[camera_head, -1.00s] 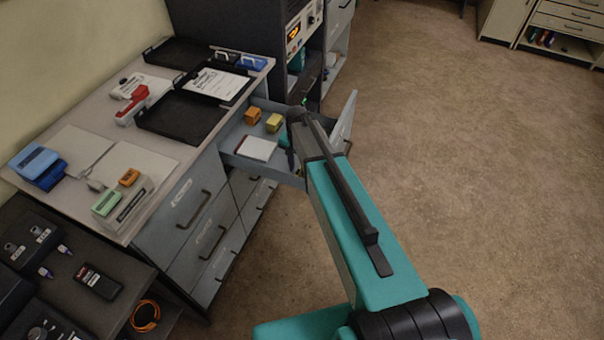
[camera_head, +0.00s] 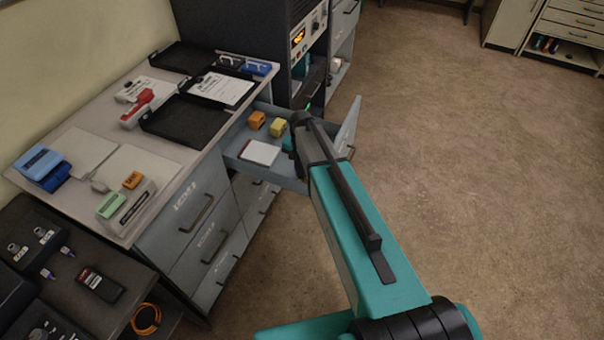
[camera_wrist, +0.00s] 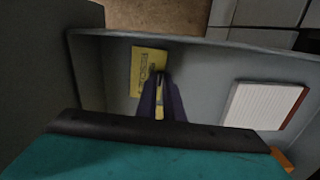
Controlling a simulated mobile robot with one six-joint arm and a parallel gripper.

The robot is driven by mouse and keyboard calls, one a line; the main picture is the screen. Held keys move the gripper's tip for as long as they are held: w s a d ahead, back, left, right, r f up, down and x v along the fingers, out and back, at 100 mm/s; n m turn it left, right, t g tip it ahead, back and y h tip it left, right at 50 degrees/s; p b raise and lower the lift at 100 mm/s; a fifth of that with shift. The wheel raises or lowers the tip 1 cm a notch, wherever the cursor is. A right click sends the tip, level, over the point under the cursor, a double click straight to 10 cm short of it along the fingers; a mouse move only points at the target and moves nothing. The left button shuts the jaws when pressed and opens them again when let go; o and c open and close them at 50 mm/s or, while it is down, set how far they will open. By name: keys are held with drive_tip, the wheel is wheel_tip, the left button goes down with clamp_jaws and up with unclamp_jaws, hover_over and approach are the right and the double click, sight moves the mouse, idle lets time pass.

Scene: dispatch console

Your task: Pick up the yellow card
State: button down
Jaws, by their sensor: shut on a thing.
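The yellow card (camera_wrist: 147,66), with dark print on it, shows in the wrist view near the drawer's far wall. My gripper (camera_wrist: 160,80) is shut on the card's near part, and some yellow shows between the fingers. I cannot tell whether the card is clear of the drawer floor. The open grey drawer (camera_head: 237,139) is below my gripper.
In the drawer are a white pad (camera_head: 260,152), which also shows in the wrist view (camera_wrist: 262,105), an orange block (camera_head: 257,120) and a yellow block (camera_head: 278,127). Black trays (camera_head: 185,122) stand on the desk above. The floor (camera_head: 450,170) to the right is clear.

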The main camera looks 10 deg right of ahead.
wheel_tip(320, 180, up, 10)
drive_tip(key=b, duration=0.2)
idle(0.5)
drive_tip(key=shift+f, duration=0.1)
idle(0.4)
wheel_tip(320, 180, up, 14)
drive_tip(key=d+f+p, duration=0.1)
drive_tip(key=p, duration=0.1)
drive_tip(key=s+d+r+n+b, duration=0.2)
drive_tip(key=s+d+r+n, duration=0.2)
drive_tip(key=n, duration=0.9)
drive_tip(key=shift+s+d+r+n, duration=0.2)
drive_tip(key=shift+s+d+n, duration=0.1)
drive_tip(key=shift+d, duration=0.75)
